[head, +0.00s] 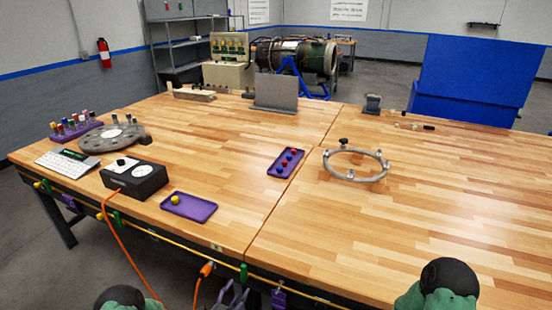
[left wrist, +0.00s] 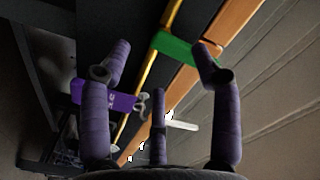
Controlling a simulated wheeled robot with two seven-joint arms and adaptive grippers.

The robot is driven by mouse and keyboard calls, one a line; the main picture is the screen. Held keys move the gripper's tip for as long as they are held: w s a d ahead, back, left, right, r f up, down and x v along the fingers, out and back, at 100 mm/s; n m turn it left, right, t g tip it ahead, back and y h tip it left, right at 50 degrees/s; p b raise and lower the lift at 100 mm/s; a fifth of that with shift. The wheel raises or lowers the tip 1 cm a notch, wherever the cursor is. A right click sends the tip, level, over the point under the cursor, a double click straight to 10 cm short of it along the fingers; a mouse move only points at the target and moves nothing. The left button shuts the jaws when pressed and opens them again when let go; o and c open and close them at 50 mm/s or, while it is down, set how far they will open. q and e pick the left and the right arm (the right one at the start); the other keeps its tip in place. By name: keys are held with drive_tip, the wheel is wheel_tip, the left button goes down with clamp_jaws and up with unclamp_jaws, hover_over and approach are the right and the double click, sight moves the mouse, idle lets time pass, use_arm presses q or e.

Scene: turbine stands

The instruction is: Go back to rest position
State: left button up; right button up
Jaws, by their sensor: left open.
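My left gripper (head: 232,294) shows at the bottom edge of the head view, below the table's front edge. In the left wrist view its purple fingers (left wrist: 160,75) are spread apart with nothing held between them. Beyond them are the table's underside, a green clip (left wrist: 188,47) and a purple tag (left wrist: 108,96) by a yellow cable. I cannot tell whether a finger touches any of these. My right gripper is outside both views.
The wooden table (head: 370,235) has wide free areas in front. On it are a purple tray (head: 205,213) with a yellow ball, another purple tray (head: 275,170), a metal ring (head: 345,178) and a black box (head: 148,185). An orange cable (head: 125,240) hangs over the front edge.

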use_arm(q)
drive_tip(key=s+d+f+m+g+h, duration=0.3)
drive_tip(key=s+d+m+g+h, duration=0.3)
drive_tip(key=s+d+m+g, duration=0.5)
drive_tip(key=s+d+f+m+g, duration=0.2)
drive_tip(key=s+m+g, duration=0.1)
drive_tip(key=s+m, duration=0.35)
drive_tip(key=s+d+f+m+g, duration=0.2)
drive_tip(key=s+d+m, duration=0.1)
drive_tip(key=s+m, duration=0.35)
drive_tip(key=s+a+f+m+g+y, duration=0.25)
drive_tip(key=s+m, duration=0.25)
drive_tip(key=m, duration=0.3)
drive_tip(key=s+a+f+m+g+y, duration=0.1)
drive_tip(key=s+a+m+g+y, duration=0.2)
drive_tip(key=m, duration=0.5)
drive_tip(key=a+m+t+y, duration=0.1)
drive_tip(key=m, duration=0.5)
drive_tip(key=w+a+m+t+y, duration=0.1)
drive_tip(key=m+t, duration=0.1)
drive_tip(key=m, duration=0.4)
drive_tip(key=w+a+m+t+y, duration=0.1)
drive_tip(key=m+t, duration=0.1)
drive_tip(key=m, duration=0.3)
drive_tip(key=shift+w+r+m, duration=0.1)
drive_tip(key=shift+r+m, duration=0.15)
drive_tip(key=shift+m, duration=0.15)
drive_tip(key=shift+a, duration=0.1)
